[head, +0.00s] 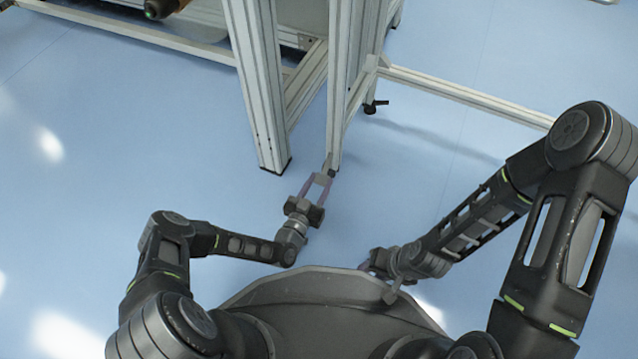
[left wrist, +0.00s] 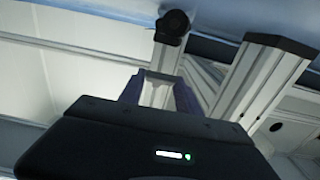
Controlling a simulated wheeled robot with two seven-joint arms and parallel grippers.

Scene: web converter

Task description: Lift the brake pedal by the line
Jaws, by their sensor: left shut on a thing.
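The brake pedal (head: 322,179) looks like a small light grey piece low at the foot of the aluminium frame, in the middle of the head view. My left gripper (head: 317,187) reaches to it, with its two purple fingers on either side, shut on it. In the left wrist view the grey pedal (left wrist: 157,92) shows between the fingers (left wrist: 160,93) of the same gripper. How far the pedal is off the floor I cannot tell. My right gripper (head: 374,266) is low in the head view near my base, away from the pedal, partly hidden; its jaws are unclear.
Aluminium posts (head: 258,90) of the machine frame stand just behind and left of the pedal. A horizontal rail (head: 460,92) runs to the right, with a black levelling foot (head: 375,107) near it. The blue floor (head: 120,130) is clear to the left.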

